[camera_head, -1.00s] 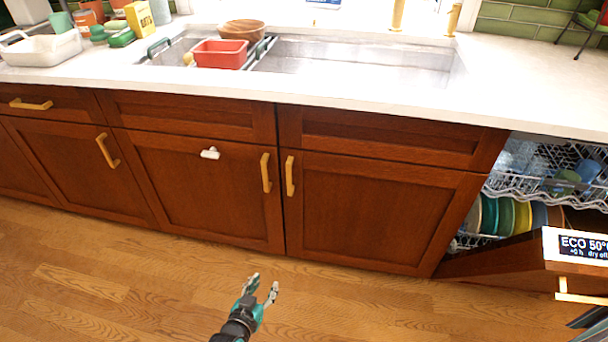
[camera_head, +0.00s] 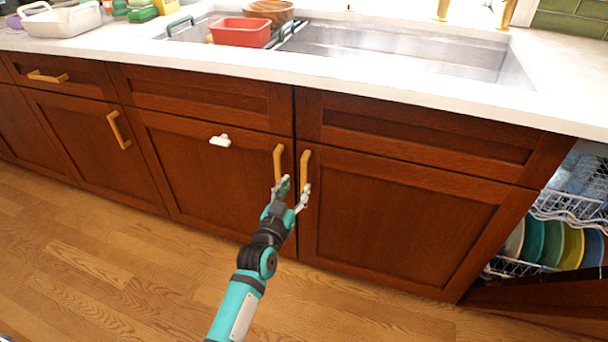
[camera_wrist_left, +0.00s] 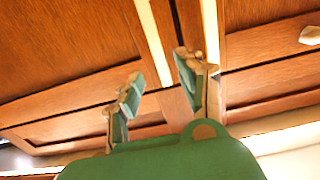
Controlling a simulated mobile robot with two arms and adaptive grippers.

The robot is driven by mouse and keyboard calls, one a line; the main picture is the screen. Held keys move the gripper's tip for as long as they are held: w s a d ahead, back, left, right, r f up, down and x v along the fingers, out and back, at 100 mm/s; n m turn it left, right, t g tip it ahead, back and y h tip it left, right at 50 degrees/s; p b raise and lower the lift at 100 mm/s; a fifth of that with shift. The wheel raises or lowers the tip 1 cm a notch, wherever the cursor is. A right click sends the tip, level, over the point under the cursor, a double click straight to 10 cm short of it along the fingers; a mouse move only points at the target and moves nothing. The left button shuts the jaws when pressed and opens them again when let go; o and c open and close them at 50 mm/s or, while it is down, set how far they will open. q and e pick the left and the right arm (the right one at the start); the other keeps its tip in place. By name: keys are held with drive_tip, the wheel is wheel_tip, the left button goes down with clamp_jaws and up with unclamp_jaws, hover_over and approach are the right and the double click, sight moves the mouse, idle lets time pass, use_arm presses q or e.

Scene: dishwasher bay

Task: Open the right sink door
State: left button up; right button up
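The right sink door (camera_head: 395,225) is a shut reddish-brown wooden panel below the sink. Its upright gold handle (camera_head: 305,168) is near its upper left edge and also shows in the left wrist view (camera_wrist_left: 151,42). My left gripper (camera_head: 294,190) is open in front of the seam between the two sink doors, at the lower ends of their handles. In the left wrist view, its fingers (camera_wrist_left: 157,88) are spread, with the right door's handle seen in the gap between them. I cannot tell whether a finger touches it. My right gripper is not in view.
The left sink door (camera_head: 205,180) is shut, its gold handle (camera_head: 278,163) close beside the other one. A white clip-like piece (camera_head: 220,141) is on it. At the right, an open dishwasher rack (camera_head: 565,205) holds plates. The wooden floor (camera_head: 110,270) in front is clear.

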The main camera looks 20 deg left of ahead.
sight(303, 173)
use_arm(q)
drive_tip(key=w, duration=0.4)
drive_tip(key=shift+d+f+b, duration=0.1)
drive_tip(key=shift+b, duration=0.3)
drive_tip(key=shift+w, duration=1.05)
drive_tip(key=shift+w+b, duration=0.35)
drive_tip(key=shift+w, duration=0.25)
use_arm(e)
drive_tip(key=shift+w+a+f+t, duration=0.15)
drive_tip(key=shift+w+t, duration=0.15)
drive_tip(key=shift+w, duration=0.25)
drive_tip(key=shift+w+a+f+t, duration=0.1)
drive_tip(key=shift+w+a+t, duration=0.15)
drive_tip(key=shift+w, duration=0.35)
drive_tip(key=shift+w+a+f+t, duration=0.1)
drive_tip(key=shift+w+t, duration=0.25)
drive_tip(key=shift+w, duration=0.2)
use_arm(q)
drive_tip(key=shift+c, duration=0.3)
clamp_jaws()
